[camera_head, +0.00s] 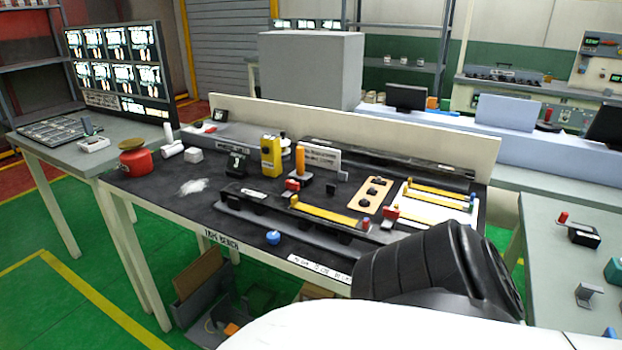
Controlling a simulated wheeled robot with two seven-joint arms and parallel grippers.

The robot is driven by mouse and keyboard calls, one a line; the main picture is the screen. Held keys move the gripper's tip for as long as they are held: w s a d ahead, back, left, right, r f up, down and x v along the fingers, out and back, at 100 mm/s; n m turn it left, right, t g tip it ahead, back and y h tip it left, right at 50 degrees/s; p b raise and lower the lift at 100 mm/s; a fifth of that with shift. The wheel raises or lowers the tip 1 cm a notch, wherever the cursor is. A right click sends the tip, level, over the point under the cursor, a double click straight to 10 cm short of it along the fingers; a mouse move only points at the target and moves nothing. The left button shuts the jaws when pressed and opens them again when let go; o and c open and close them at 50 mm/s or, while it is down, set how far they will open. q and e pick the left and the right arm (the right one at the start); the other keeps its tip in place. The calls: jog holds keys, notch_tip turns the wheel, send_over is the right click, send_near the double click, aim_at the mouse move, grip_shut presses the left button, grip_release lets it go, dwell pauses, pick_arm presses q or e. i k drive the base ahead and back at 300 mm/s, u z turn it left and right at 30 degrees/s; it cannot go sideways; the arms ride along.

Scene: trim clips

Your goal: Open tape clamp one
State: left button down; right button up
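Several yellow bars that look like tape clamps lie on the dark bench top. A long yellow bar (326,213) with a red block (292,185) by its left end lies along a dark rail (285,222). A red block (391,212) stands at the front bar's left end. I cannot tell which is clamp one or whether any is open. Neither gripper is in view; my black and white arm covers the bench's front right.
A tan plate (370,194) with black knobs, a yellow device (271,156) and an orange-handled tool (300,162) stand on the bench. A red pot (135,160) is at its left end. A low cream wall (400,137) runs behind. Bins (203,281) sit below.

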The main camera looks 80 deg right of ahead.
aim_at(391, 214)
jog(key=i, duration=1.05)
jog(key=z, duration=2.45)
